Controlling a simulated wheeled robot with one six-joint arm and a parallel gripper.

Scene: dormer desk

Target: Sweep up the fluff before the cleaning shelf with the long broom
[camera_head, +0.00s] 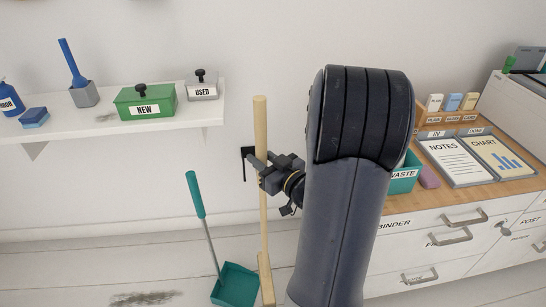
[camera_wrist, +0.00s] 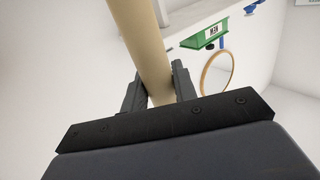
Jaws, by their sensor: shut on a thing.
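The long broom's pale wooden handle (camera_head: 260,130) stands nearly upright, its lower end beside the dustpan near the floor; whether it touches the floor I cannot tell. My gripper (camera_head: 262,172) is shut on the handle at mid-height. In the wrist view the handle (camera_wrist: 142,40) passes between the fingers of my gripper (camera_wrist: 158,92). A grey patch of fluff (camera_head: 145,298) lies on the floor at the lower left, left of the broom. The white cleaning shelf (camera_head: 178,137) is on the wall above it.
A teal long-handled dustpan (camera_head: 236,286) stands on the floor just left of the broom. The shelf holds a green NEW box (camera_head: 146,104), a grey USED box (camera_head: 202,88) and a blue brush (camera_head: 73,64). White drawers (camera_head: 440,245) stand right. Floor around the fluff looks clear.

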